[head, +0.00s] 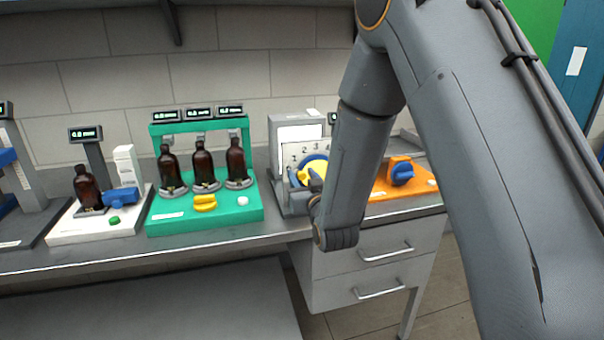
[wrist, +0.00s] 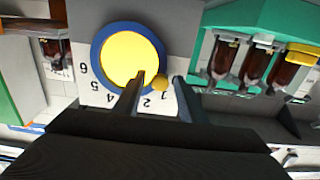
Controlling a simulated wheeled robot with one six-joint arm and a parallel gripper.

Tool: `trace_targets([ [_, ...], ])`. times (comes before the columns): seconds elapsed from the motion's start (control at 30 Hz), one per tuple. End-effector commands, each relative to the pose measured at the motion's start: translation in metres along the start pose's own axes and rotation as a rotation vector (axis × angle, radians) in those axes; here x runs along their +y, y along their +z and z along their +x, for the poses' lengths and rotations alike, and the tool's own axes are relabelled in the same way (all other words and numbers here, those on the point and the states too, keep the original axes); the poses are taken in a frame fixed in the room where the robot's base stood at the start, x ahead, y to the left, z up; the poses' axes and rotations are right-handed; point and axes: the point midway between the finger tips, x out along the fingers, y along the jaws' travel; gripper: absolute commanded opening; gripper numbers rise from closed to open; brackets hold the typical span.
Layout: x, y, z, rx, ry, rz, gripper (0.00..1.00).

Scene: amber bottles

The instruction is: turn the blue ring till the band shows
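The blue ring (wrist: 96,58) surrounds a round yellow face (wrist: 128,55) on a grey station with a white numbered scale (wrist: 90,84). In the wrist view the numbers appear upside down. I cannot make out a band.
Left of the dial station stands a green rack (head: 240,212) with three amber bottles and a yellow handle (head: 205,202). Farther left is a white station with one bottle (head: 87,186). An orange base (head: 415,189) with a blue knob (head: 402,174) stands to the right, beyond my arm.

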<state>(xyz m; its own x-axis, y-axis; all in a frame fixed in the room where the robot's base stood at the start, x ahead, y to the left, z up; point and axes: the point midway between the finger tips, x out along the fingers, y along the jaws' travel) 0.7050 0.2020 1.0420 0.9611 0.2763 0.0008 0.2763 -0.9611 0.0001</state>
Motion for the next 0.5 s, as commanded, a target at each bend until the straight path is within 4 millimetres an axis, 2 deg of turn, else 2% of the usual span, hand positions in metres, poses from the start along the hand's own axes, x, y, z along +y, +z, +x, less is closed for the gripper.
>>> trace_targets([
  [0.13,0.0001,-0.0002,0.0072,-0.001,0.0,0.0,0.38],
  [0.37,0.0002,0.0002,0.0078,-0.001,0.0,0.0,0.38],
  [0.5,0.0001,0.0002,0.0077,-0.001,0.0,0.0,0.16],
])
